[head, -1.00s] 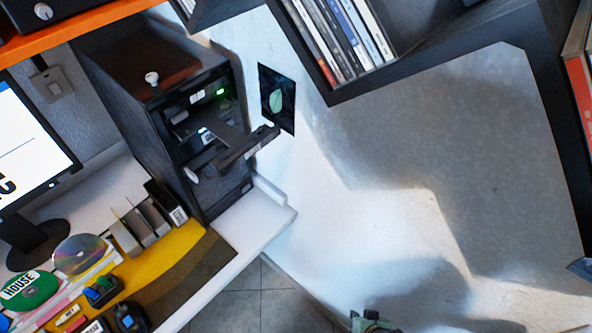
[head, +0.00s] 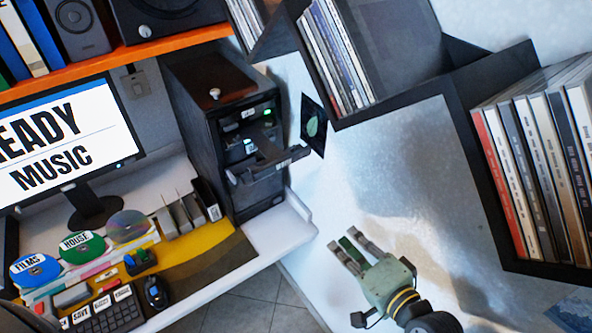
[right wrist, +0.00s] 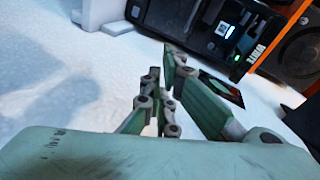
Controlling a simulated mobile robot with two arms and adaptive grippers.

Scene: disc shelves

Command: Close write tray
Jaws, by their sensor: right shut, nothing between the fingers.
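A black computer tower (head: 200,120) stands at the back of the desk. Its disc tray (head: 282,160) sticks out from the front; the writing on it is too small to read. My right gripper (head: 347,251) is shut and empty, to the right of and below the tower in the head view, apart from the tray. In the right wrist view its fingers (right wrist: 165,85) point toward the tower (right wrist: 190,25), which shows at the top. My left gripper is not in view.
The desk (head: 265,235) holds a monitor (head: 65,140), several labelled discs, a keyboard (head: 108,314) and a mouse (head: 155,292). Dark wall shelves with disc cases (head: 535,160) are at the right. A dark card with a leaf (head: 313,125) is beside the tower.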

